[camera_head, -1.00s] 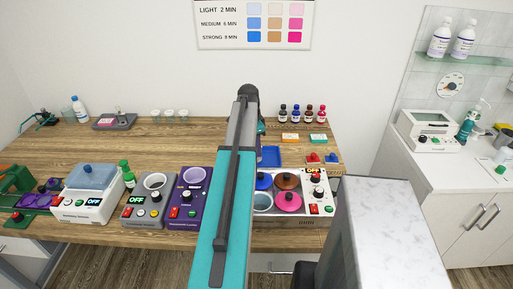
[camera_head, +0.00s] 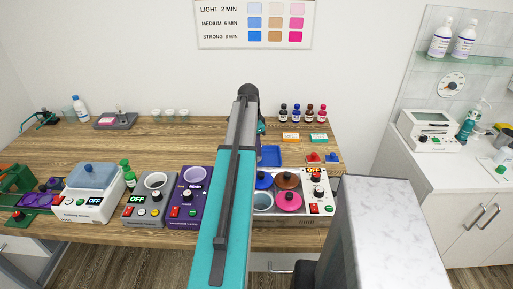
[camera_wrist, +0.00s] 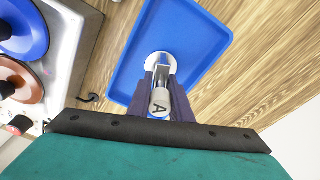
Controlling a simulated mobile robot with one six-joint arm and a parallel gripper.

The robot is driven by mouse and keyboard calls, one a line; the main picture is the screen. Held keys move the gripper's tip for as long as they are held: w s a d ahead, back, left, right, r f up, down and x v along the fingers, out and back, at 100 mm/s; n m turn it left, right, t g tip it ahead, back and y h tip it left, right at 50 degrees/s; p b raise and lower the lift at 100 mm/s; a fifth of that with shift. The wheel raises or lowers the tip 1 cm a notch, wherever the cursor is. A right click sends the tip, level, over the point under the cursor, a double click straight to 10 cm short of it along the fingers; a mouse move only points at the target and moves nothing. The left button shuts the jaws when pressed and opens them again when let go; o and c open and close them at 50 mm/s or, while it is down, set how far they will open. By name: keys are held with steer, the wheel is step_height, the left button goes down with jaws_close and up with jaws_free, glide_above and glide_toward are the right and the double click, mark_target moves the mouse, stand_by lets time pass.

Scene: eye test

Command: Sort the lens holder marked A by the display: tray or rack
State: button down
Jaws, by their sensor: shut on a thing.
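My gripper (camera_wrist: 161,92) is shut on the lens holder marked A (camera_wrist: 159,103), seen in the wrist view. The holder has a grey round end with a black A, a metal stem and a pale round disc at its far end. The blue tray (camera_wrist: 197,35) lies beyond the holder in that view; I cannot tell whether the holder touches it. In the head view the blue tray (camera_head: 269,154) is partly hidden by my arm, and the gripper and holder are hidden. A purple device (camera_head: 189,206) has a small display too small to read. I cannot make out a rack.
A white-fronted heater unit (camera_head: 319,188) with coloured lids stands in front of the tray. Red and blue small pieces (camera_head: 322,158) lie right of the tray. Bottles (camera_head: 303,114) stand at the back. Other devices (camera_head: 88,190) line the front left; the wooden bench (camera_head: 75,150) behind them is largely clear.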

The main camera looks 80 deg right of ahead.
steer(key=shift+f, duration=0.3)
stand_by(0.6)
steer(key=c, duration=1.2)
jaws_free()
steer(key=shift+r+p, duration=1.8)
steer(key=shift+r, duration=1.25)
